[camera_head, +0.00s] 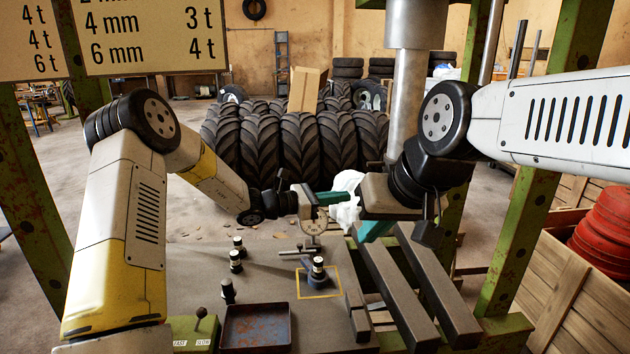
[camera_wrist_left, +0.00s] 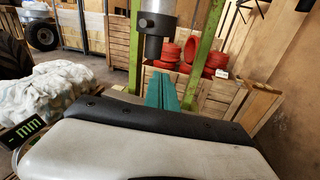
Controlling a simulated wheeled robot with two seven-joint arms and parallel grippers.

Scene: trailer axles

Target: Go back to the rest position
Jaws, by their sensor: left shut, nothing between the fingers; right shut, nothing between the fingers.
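My left gripper (camera_head: 331,198) reaches in from the left above the bench, with its teal fingers closed and empty. Its closed teal fingers also show in the left wrist view (camera_wrist_left: 161,90). My right gripper (camera_head: 374,229) is lower and to the right, beside the steel press column. Its teal fingers are closed with nothing visible between them, and the wrist hides part of it.
The bench (camera_head: 200,268) carries several small dark pieces, one inside a yellow square (camera_head: 335,293), and a rusty tray (camera_head: 256,327). Dark beams (camera_head: 398,290) run at right below my right gripper. Green posts (camera_head: 520,240) flank the bench. Tyres (camera_head: 300,145) stand behind.

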